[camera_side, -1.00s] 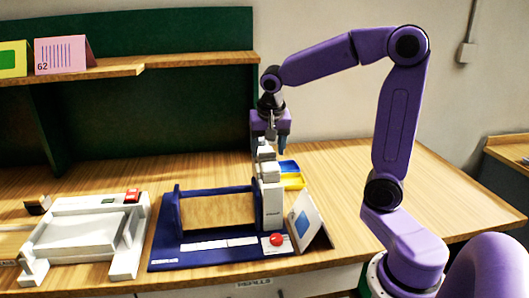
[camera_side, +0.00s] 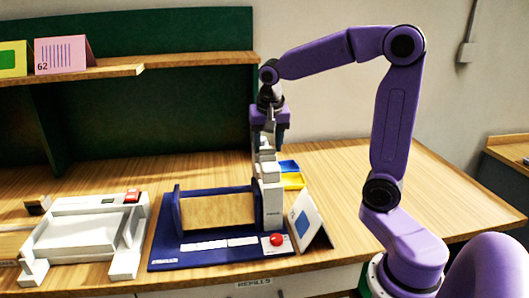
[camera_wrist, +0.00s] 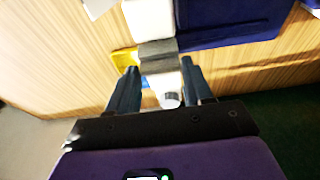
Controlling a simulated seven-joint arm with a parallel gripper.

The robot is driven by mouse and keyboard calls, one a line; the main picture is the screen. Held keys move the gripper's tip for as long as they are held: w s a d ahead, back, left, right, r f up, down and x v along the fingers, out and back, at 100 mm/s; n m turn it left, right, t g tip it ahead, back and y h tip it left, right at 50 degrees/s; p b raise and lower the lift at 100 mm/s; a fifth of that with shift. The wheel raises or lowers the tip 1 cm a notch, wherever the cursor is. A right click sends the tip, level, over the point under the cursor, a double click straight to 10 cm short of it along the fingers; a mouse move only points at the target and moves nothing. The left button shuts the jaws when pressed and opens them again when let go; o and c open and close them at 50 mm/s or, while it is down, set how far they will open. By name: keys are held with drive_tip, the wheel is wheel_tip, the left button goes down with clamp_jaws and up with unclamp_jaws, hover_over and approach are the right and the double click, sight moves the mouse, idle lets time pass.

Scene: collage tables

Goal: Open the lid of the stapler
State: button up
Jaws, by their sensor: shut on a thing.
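The stapler (camera_side: 271,200) is a tall white and grey device standing at the right end of a blue board. Its upper white-and-grey part, which looks like the lid (camera_side: 266,154), reaches up between my fingers. In the wrist view the stapler's white and grey top (camera_wrist: 158,66) runs between the two blue-grey fingers. My gripper (camera_side: 270,148) points down over the stapler and is shut on this upper part; it also shows in the wrist view (camera_wrist: 159,68). The exact contact and the lid's hinge are hidden.
A propped card (camera_side: 309,221) and a blue-and-yellow item (camera_side: 291,180) are close on the right. A white device (camera_side: 85,240) stands left. The table's right side is clear.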

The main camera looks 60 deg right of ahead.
drive_tip(key=shift+r, duration=0.15)
drive_tip(key=shift+w+d+r+g+y, duration=0.3)
drive_tip(key=shift+w+r, duration=0.05)
drive_tip(key=shift+r, duration=0.05)
idle(0.5)
drive_tip(key=shift+w+d+r+g+y, duration=0.3)
drive_tip(key=shift+w+d+r, duration=0.05)
drive_tip(key=shift+d+r, duration=0.05)
idle(0.3)
drive_tip(key=shift+w+d+r, duration=0.35)
drive_tip(key=shift+w+d, duration=0.05)
drive_tip(key=shift+g+y, duration=0.3)
drive_tip(key=shift+w+d+r, duration=0.25)
drive_tip(key=shift+w+d, duration=0.15)
